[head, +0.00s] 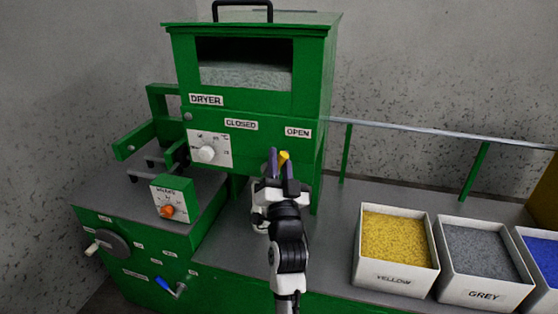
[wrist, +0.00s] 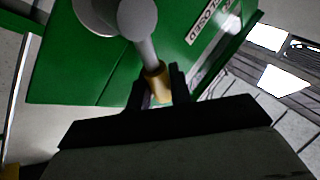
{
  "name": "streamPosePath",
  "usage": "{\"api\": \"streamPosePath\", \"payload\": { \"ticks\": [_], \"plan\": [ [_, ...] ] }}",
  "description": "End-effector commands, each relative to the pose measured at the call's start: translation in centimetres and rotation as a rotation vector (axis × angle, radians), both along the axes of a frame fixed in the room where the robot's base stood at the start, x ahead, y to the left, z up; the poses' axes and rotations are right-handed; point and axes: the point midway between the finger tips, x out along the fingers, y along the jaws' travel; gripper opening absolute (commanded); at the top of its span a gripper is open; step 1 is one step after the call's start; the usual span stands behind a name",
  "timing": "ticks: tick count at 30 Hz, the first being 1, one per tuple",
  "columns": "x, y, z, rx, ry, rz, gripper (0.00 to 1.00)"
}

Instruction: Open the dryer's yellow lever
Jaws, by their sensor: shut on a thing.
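The green dryer (head: 255,105) stands at the back, with a window in its upper front and CLOSED and OPEN labels below. The yellow lever tip (head: 284,156) shows just below and left of the OPEN label (head: 298,132). My gripper (head: 279,163) reaches up to the lever with its fingers on either side of the tip. In the wrist view the grey lever rod (wrist: 138,30) ends in the yellow tip (wrist: 156,84), which sits between the fingers of my gripper (wrist: 157,82). The gripper is shut on it. My gripper hides part of the lever in the head view.
A white dial (head: 207,154) is on the dryer's left front. A green machine with an orange knob (head: 167,211) stands at left. White bins of yellow (head: 397,278), grey (head: 481,292) and blue granules stand at right. The bench behind the bins is clear.

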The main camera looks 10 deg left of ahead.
Motion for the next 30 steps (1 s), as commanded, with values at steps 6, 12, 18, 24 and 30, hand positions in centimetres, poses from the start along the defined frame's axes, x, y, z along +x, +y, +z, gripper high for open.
{"api": "streamPosePath", "payload": {
  "ticks": [6, 12, 18, 24, 30],
  "plan": [
    [0.0, -0.1, 0.1, 0.002, -0.001, -0.001, 0.3],
    [-0.1, -0.1, -0.1, 0.0, 0.001, -0.001, 0.3],
    [-1.7, -0.6, -1.5, -0.001, 0.001, -0.001, 0.3],
    [-5.2, -1.9, -4.1, -0.001, 0.002, -0.002, 0.3],
    [-8.6, -3.0, -6.3, 0.0, 0.002, -0.001, 0.3]
  ]
}}
